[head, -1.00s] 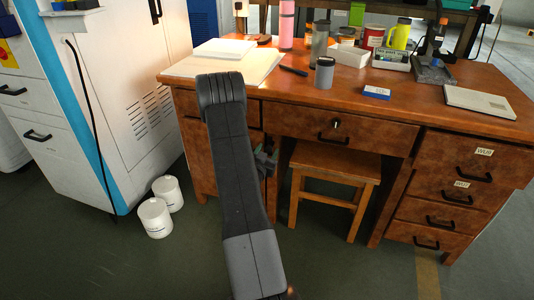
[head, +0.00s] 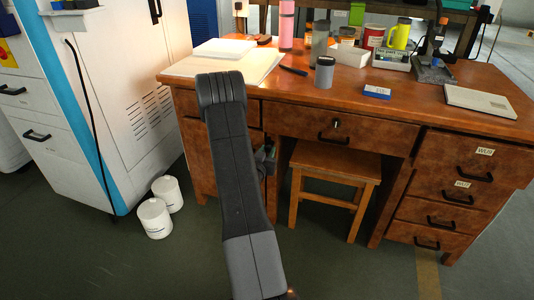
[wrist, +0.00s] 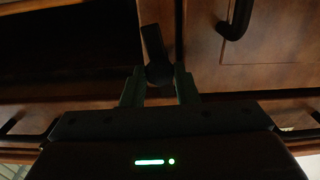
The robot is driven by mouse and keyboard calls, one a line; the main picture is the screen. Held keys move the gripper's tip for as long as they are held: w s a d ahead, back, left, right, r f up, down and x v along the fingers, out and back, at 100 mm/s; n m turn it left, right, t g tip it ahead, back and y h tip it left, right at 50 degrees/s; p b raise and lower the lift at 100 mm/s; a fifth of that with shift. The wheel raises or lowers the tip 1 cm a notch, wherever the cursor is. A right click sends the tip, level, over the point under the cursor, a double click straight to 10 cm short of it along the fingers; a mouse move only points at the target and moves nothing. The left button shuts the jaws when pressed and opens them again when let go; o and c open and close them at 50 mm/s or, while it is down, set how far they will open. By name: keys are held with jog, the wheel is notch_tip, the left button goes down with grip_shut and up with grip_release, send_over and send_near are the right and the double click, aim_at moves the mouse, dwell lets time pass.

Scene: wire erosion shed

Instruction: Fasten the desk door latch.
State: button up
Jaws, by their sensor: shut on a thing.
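The dark latch (wrist: 154,45) shows in the wrist view as a short lever on a round hub. It tilts a little to the upper left, near the edge of the brown desk door (wrist: 270,50). My gripper (wrist: 160,82) is shut on the latch, with one finger on each side of its hub. In the head view my gripper (head: 265,158) is mostly behind my arm, at the left pedestal of the desk (head: 350,95). The latch cannot be made out there, and my arm covers much of the door.
A wooden stool (head: 335,165) stands under the desk, just right of my gripper. A white machine cabinet (head: 120,90) and two white tubs (head: 155,217) are on the left. Bottles and boxes crowd the desk top. The floor in front is clear.

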jog(key=n, duration=1.1)
jog(key=shift+n, duration=0.3)
jog(key=shift+a+f+n+p, duration=0.1)
jog(key=shift+n+p, duration=0.4)
jog(key=shift+n, duration=1.5)
jog(key=o, duration=1)
jog(key=p+v, duration=0.2)
jog(key=v, duration=1.1)
jog(key=shift+s, duration=0.35)
